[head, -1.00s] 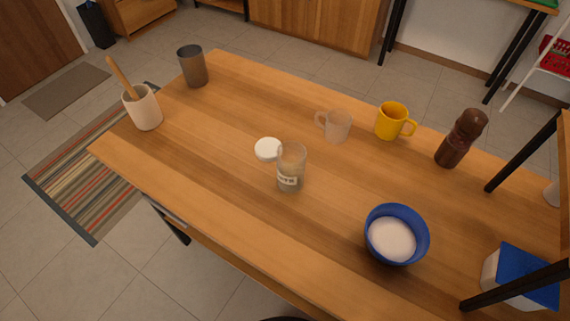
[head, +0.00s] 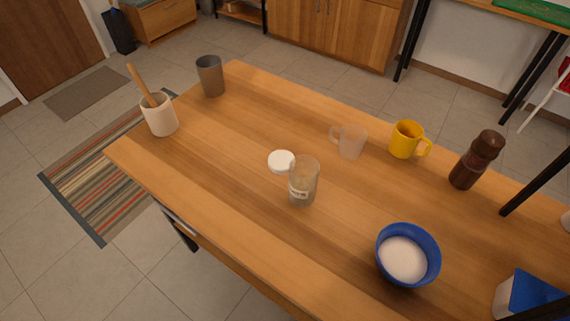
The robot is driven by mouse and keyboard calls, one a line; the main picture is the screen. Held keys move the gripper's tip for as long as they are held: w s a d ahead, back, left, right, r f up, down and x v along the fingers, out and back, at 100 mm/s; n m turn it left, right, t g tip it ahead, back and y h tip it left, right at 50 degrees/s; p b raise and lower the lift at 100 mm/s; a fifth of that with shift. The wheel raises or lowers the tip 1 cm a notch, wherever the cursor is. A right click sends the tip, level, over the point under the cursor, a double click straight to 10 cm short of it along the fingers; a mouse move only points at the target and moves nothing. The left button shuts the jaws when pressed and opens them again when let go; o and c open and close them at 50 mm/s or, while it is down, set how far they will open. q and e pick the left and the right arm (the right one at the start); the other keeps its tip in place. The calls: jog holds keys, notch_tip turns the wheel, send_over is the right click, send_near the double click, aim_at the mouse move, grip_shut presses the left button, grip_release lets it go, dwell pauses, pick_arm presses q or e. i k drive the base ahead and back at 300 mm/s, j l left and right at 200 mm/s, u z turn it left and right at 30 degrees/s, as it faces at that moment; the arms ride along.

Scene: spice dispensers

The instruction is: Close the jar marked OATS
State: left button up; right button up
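A clear jar (head: 303,183) with a small white label stands upright and open on the wooden table. The label's lettering is too small to read surely. A round white lid (head: 281,161) lies flat on the table just behind and left of the jar, close to it; I cannot tell whether they touch. Neither of my grippers shows in the head view.
On the table (head: 220,180) stand a blue bowl of white powder (head: 404,257), a clear mug (head: 351,142), a yellow mug (head: 405,139), a brown mill (head: 477,160), a grey cup (head: 210,76) and a utensil crock (head: 160,116). A blue-lidded box (head: 512,300) is at lower right. The table's front left is clear.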

aim_at(304, 169)
jog(key=k+j+z, duration=0.1)
jog(key=j+z, duration=0.2)
jog(key=k+j+z, duration=0.15)
jog(key=j+z, duration=0.15)
jog(key=j, duration=0.15)
jog(key=k+j+z, duration=0.15)
jog(key=j+z, duration=0.2)
